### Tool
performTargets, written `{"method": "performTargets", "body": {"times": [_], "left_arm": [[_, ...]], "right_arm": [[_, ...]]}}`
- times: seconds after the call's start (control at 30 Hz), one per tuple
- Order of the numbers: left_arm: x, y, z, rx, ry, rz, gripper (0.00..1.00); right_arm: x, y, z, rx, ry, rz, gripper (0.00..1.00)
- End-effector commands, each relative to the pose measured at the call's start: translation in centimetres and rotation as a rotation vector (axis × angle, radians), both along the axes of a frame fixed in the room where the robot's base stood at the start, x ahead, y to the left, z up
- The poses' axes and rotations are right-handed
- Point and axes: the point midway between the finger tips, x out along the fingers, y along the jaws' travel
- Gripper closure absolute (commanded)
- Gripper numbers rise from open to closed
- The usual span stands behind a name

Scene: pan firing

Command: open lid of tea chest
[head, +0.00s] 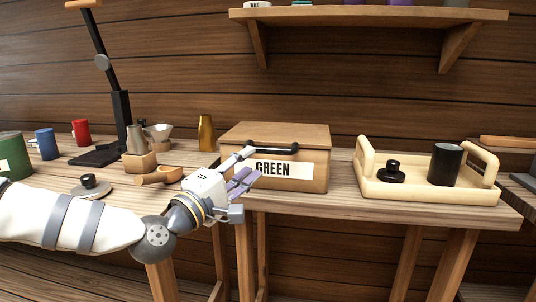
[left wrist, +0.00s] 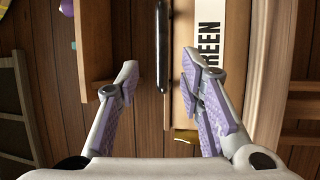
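The tea chest (head: 315,172) is a wooden box with a white label reading "GREEN", standing on the table. Its flat wooden lid (head: 275,131) is closed. A black bar handle (head: 285,149) runs along the upper front edge. My left gripper (head: 250,164) is in front of the chest, at the handle's left end, with its fingers open. In the left wrist view the handle (left wrist: 162,45) lies between the spread fingers, touching neither visibly. The right-hand finger there overlaps the chest's label (left wrist: 207,35). My right gripper is out of view.
A wooden tray (head: 410,190) with a black cup (head: 445,164) and a black-knobbed lid stands right of the chest. Cups, a wooden scoop (head: 158,176) and a gold canister (head: 206,133) stand to its left. A wall shelf (head: 365,14) hangs above.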

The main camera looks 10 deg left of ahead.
Motion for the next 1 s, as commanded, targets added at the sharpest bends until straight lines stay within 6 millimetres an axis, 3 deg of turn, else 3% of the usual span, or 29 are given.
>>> {"method": "performTargets", "body": {"times": [0.1,0.3,0.67,0.83,1.0], "left_arm": [[2.9,-1.4,0.4,0.003,0.001,-0.001,0.65],[6.4,-2.8,1.0,0.002,0.002,-0.002,0.65],[7.4,-3.2,1.2,0.002,0.004,-0.002,0.65],[7.4,-3.2,1.2,0.002,0.004,-0.002,0.99],[7.4,-3.2,1.2,0.002,0.005,-0.002,1.0]], "right_arm": [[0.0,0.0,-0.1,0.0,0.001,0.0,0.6],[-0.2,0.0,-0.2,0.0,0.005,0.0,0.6],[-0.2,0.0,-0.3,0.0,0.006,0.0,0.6],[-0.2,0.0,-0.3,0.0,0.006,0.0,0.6],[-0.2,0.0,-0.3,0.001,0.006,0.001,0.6]]}}
